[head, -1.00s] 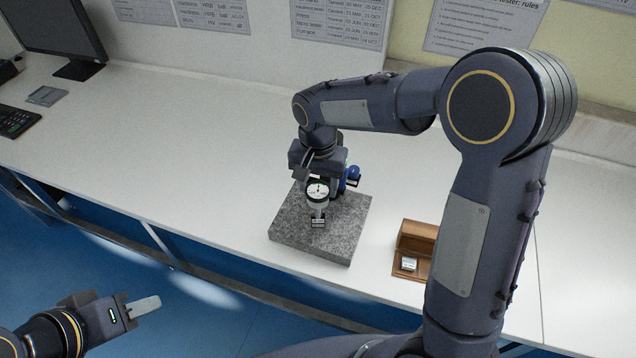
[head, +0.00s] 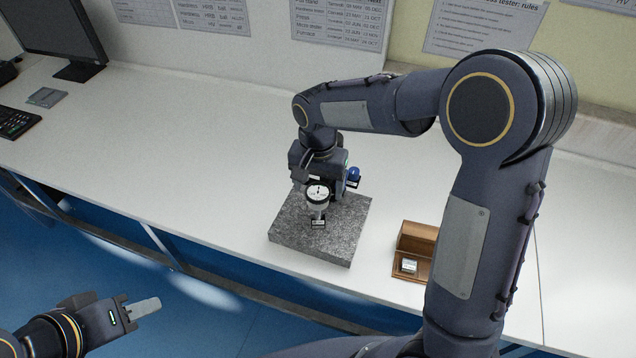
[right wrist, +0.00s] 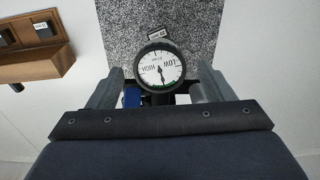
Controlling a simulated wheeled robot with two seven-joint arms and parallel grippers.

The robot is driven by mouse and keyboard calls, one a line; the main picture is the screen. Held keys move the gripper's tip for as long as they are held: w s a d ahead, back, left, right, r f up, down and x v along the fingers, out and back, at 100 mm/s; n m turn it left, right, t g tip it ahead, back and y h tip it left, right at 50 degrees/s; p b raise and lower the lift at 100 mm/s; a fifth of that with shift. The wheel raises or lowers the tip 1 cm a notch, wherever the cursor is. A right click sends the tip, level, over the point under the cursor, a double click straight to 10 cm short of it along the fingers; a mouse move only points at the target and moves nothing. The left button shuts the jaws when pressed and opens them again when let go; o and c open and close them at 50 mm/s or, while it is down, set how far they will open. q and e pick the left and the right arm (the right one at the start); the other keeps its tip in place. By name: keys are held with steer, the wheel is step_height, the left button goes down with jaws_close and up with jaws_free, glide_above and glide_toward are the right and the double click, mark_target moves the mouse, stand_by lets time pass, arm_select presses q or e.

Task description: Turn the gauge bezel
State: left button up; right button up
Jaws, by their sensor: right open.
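The gauge (head: 318,194) has a round white dial with a black bezel and stands over the granite slab (head: 345,236). In the right wrist view the dial (right wrist: 160,68) faces the camera, its lettering upside down. My right gripper (right wrist: 161,75) is open, with one finger on each side of the dial and a visible gap on both sides. Its fingers are mostly hidden in the head view, where the gripper body is just behind the gauge. My left gripper (head: 143,307) is at the lower left, away from the bench; I cannot tell its opening.
A small block (head: 318,222) lies on the slab below the gauge. A blue knob (head: 354,174) shows beside my right gripper. A wooden box (head: 415,240) with a small metal block stands right of the slab.

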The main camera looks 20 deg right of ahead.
mark_target(319, 191)
step_height(319, 191, up, 8)
steer(key=shift+f, duration=0.1)
stand_by(0.4)
steer(key=shift+d, duration=0.1)
steer(key=s+d+r+n+t+y, duration=0.25)
steer(key=s+d, duration=0.45)
steer(key=s, duration=0.5)
steer(key=s+f+n+t+y, duration=0.1)
steer(key=s+f+n+t, duration=0.1)
steer(key=s, duration=0.8)
steer(key=shift+s+f+t, duration=0.2)
steer(key=shift+f+t, duration=0.25)
steer(key=shift+t, duration=0.1)
stand_by(1.3)
